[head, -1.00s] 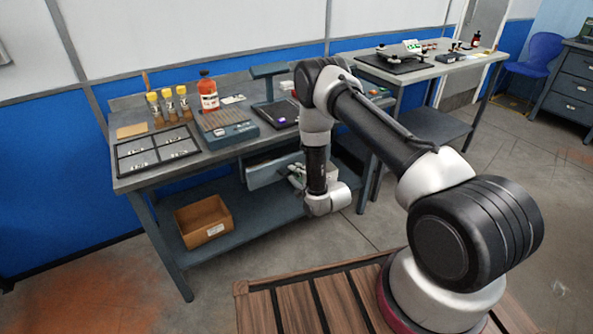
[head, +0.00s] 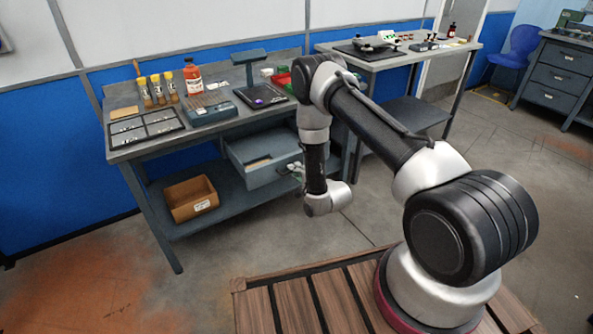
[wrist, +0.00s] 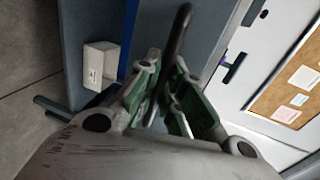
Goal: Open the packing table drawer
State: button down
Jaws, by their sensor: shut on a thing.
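The drawer (head: 262,172) under the packing table (head: 150,150) is pulled part way out in the head view, and its inside shows with a pale item lying in it. In the wrist view my gripper (wrist: 168,108) is shut on the dark bar handle (wrist: 180,35) of the drawer front. In the head view my gripper (head: 294,170) is at the right part of the drawer front, partly hidden by my own arm.
A brown cardboard bin (head: 190,199) sits on the lower shelf, left of the drawer. The tabletop holds a tray (head: 146,131), an orange-red bottle (head: 193,78) and a scale (head: 263,95). The floor in front is clear.

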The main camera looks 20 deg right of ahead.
jog(key=c, duration=1.5)
grip_release()
jog(key=v, duration=1.2)
jog(key=shift+f, duration=0.1)
